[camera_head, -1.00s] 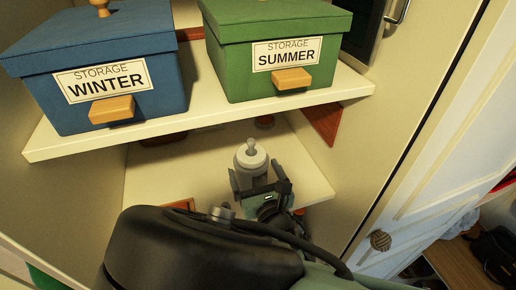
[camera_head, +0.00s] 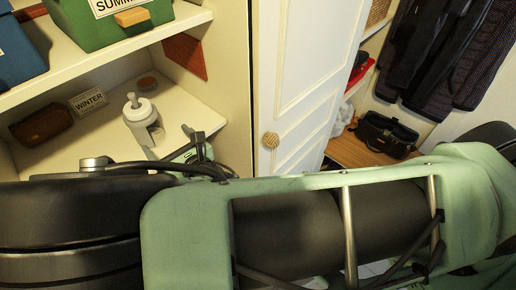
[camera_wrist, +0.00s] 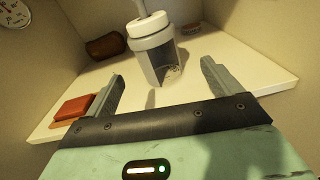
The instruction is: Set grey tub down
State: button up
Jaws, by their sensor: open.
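The grey tub (camera_head: 138,110), with a pale lid and a knob on top, stands upright on the lower shelf (camera_head: 100,145) in the head view. In the wrist view the tub (camera_wrist: 152,42) is ahead of my gripper, with a dark patch on its side. My gripper (camera_wrist: 161,74) is open, its two fingers apart and clear of the tub, with bare shelf between them. In the head view my gripper (camera_head: 190,145) is just right of the tub and partly hidden by my arm.
A brown pouch (camera_head: 40,127), a WINTER label (camera_head: 88,101) and a round reddish piece (camera_head: 147,84) are on the lower shelf. The green box (camera_head: 108,25) is on the shelf above. A red block (camera_wrist: 75,107) lies left of my gripper. A white door (camera_head: 308,80) stands right.

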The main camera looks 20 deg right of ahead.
jog(key=s+d+f+m+g+h, duration=0.1)
jog(key=s+d+m+g+h, duration=0.2)
jog(key=m, duration=0.5)
jog(key=s+d+f+m+g+h, duration=0.1)
jog(key=s+d+m+g+h, duration=0.1)
jog(key=m+g, duration=0.5)
jog(key=s+d+r+m+g, duration=0.3)
jog(key=s+d+r+m, duration=0.3)
jog(key=s+r+m, duration=0.2)
jog(key=s+d+r+m+g+h, duration=0.1)
jog(key=s+d+r+m+g, duration=0.2)
jog(key=s+d+r+m, duration=0.3)
jog(key=s+r+m, duration=0.3)
jog(key=s, duration=0.3)
jog(key=shift+r, duration=0.1)
notch_tip(320, 180, down, 11)
jog(key=b, duration=1.1)
